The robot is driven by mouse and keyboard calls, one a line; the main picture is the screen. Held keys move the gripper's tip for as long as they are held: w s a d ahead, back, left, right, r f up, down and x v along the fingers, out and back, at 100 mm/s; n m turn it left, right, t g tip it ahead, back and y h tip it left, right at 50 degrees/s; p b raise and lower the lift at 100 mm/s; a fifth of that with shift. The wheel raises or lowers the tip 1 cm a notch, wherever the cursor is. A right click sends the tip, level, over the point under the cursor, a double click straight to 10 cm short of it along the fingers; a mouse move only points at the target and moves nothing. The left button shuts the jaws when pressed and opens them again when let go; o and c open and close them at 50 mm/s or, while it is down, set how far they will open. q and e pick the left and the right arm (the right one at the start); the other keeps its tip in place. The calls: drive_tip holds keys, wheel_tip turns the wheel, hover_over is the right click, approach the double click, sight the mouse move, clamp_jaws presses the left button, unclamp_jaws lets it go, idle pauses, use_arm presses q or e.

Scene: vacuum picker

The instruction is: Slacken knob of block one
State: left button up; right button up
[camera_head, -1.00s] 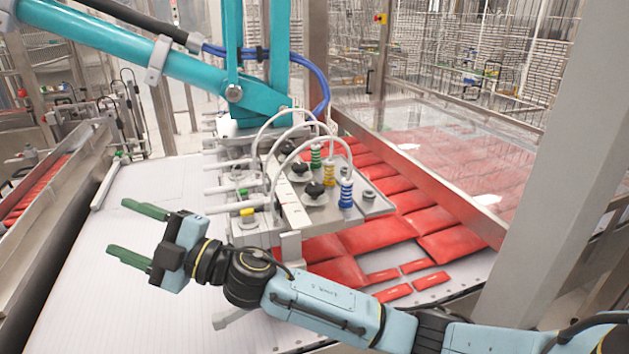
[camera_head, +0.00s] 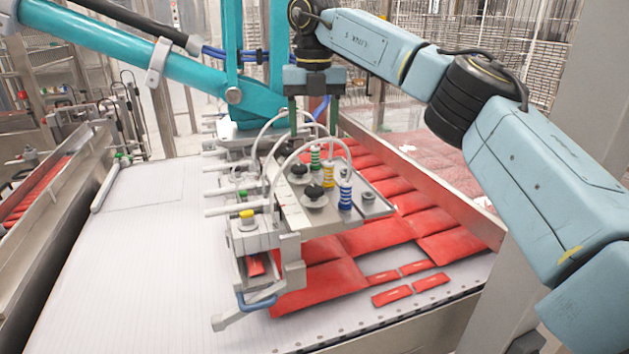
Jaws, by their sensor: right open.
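The vacuum picker's grey plate (camera_head: 330,211) carries two black knobs, a front one (camera_head: 314,192) and a rear one (camera_head: 299,170). Beside them stand a green (camera_head: 315,157), a yellow (camera_head: 328,174) and a blue (camera_head: 345,192) ribbed suction fitting with white hoses. I cannot tell which block is block one. My right gripper (camera_head: 308,118) is open and points down, its two green fingers above and behind the rear knob in the picture. It appears apart from the knob, and nothing shows between the fingers. My left gripper is out of view.
A teal picker arm (camera_head: 120,50) comes in from the upper left. Red packets (camera_head: 375,236) lie under and right of the plate. A white belt (camera_head: 140,260) at left is clear. A steel post (camera_head: 505,290) stands at right, partly behind my right arm.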

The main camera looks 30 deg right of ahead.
sight(314, 188)
wheel_tip(314, 188, down, 13)
drive_tip(key=shift+f+p, duration=0.1)
drive_tip(key=shift+p, duration=0.2)
drive_tip(key=shift+d, duration=0.1)
drive_tip(key=c, duration=1)
